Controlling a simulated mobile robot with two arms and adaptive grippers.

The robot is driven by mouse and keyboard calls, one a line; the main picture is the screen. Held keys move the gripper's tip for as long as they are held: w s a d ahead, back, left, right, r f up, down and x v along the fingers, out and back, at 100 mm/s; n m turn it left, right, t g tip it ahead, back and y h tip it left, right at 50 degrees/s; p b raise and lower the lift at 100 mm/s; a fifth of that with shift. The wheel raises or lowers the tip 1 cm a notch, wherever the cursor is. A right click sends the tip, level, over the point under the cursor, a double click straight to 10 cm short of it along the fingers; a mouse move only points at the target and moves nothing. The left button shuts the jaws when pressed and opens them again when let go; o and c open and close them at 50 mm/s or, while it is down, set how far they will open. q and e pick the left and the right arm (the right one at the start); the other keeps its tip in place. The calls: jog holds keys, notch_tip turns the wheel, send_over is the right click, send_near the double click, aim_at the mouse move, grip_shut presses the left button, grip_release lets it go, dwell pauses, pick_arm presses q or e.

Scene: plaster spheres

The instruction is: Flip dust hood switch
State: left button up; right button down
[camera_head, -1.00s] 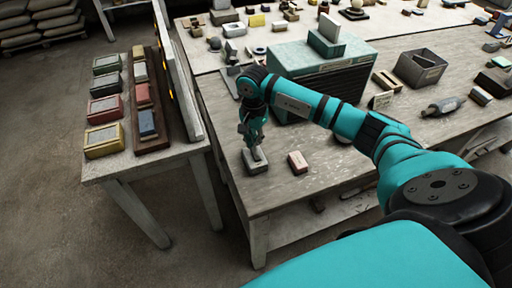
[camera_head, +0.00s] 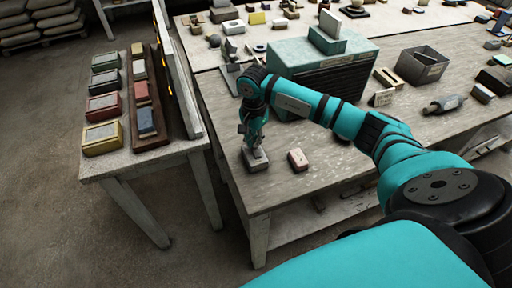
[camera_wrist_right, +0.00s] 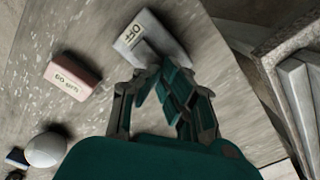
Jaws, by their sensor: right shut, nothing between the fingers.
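A small grey switch box (camera_head: 255,160) sits near the front left corner of the workbench, below my right gripper. In the right wrist view the switch box (camera_wrist_right: 148,38) shows a label that reads OFF. My right gripper (camera_head: 254,149) points down at the box and partly covers it. In the right wrist view its fingers (camera_wrist_right: 152,78) are shut and empty, with the tips at the box's near edge; I cannot tell if they touch it. The teal dust hood (camera_head: 318,85) with a dark grille stands behind. My left gripper is not in view.
A pink block (camera_head: 298,159), labelled as grit in the wrist view, lies just right of the switch box. A side table (camera_head: 150,164) with several coloured blocks and an upright panel stands left, across a gap. An open grey bin (camera_head: 421,68) stands right of the hood.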

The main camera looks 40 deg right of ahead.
jog(key=shift+f+b, duration=0.4)
jog(key=shift+f, duration=0.1)
jog(key=shift+r+p, duration=1.85)
jog(key=shift+r, duration=1.75)
